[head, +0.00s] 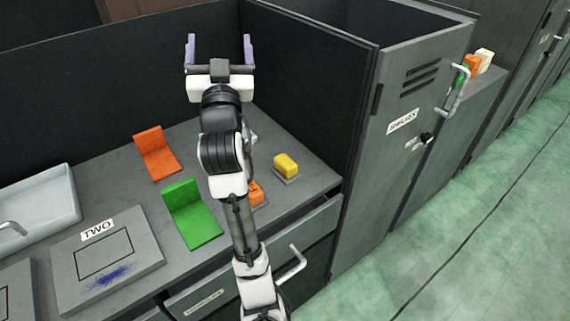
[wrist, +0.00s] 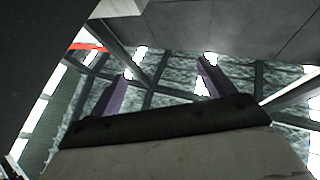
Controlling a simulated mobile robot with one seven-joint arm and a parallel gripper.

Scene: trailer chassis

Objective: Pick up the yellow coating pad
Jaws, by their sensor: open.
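The yellow coating pad (head: 286,164) sits on a small grey base on the counter in the head view, near the counter's right front corner. My gripper (head: 220,50) is raised well above the counter, up and to the left of the pad in the picture. Its two purple fingers are apart with nothing between them. In the wrist view my gripper (wrist: 165,85) points up at the ceiling, and the pad is not seen there.
An orange pad (head: 256,194) is partly hidden behind my arm. Orange (head: 156,153) and green (head: 192,213) angled pieces stand left of it. A sink (head: 40,208) and a board marked TWO (head: 105,260) lie further left. A tall locker (head: 405,120) borders the counter's right side.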

